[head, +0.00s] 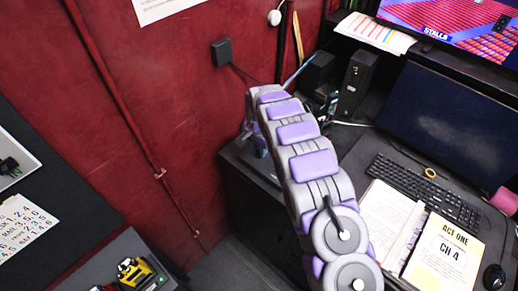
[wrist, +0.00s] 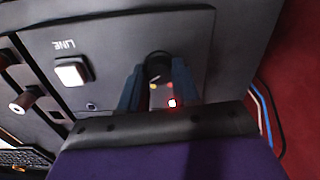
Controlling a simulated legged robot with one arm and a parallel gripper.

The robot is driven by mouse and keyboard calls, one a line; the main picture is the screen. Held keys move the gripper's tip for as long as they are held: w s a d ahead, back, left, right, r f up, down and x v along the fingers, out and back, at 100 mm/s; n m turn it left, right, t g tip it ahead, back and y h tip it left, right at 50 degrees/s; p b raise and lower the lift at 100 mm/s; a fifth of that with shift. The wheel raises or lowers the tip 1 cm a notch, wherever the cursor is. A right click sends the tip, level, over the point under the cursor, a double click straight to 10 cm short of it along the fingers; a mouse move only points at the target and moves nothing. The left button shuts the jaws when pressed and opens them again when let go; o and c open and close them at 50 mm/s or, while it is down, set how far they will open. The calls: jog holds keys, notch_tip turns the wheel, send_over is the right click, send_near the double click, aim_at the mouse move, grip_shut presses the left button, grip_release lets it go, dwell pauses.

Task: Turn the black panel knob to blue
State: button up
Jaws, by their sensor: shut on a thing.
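In the wrist view, the black knob (wrist: 158,66) stands on a dark grey panel (wrist: 205,28). My gripper (wrist: 158,84) is shut on the knob, with one dark blue finger on each side of it. Small red and yellow dots and a glowing white-red light show on the panel between the fingers. No blue mark can be made out, and the knob's pointer direction cannot be told. In the head view, my arm reaches to the panel box (head: 246,160) by the red wall, and the arm hides the knob.
In the head view, a desk with a keyboard (head: 424,193), an open binder (head: 390,215) and black speakers (head: 357,82) lies right of my arm.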

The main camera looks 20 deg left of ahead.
aim_at(258, 151)
jog(key=shift+a+m, duration=0.1)
jog(key=shift+m, duration=0.2)
jog(key=o, duration=1.1)
jog(key=shift+a, duration=0.1)
jog(key=shift+c, duration=0.2)
jog(key=shift+r, duration=0.25)
notch_tip(258, 151, up, 17)
jog(key=p, duration=0.1)
jog(key=shift+f, duration=0.15)
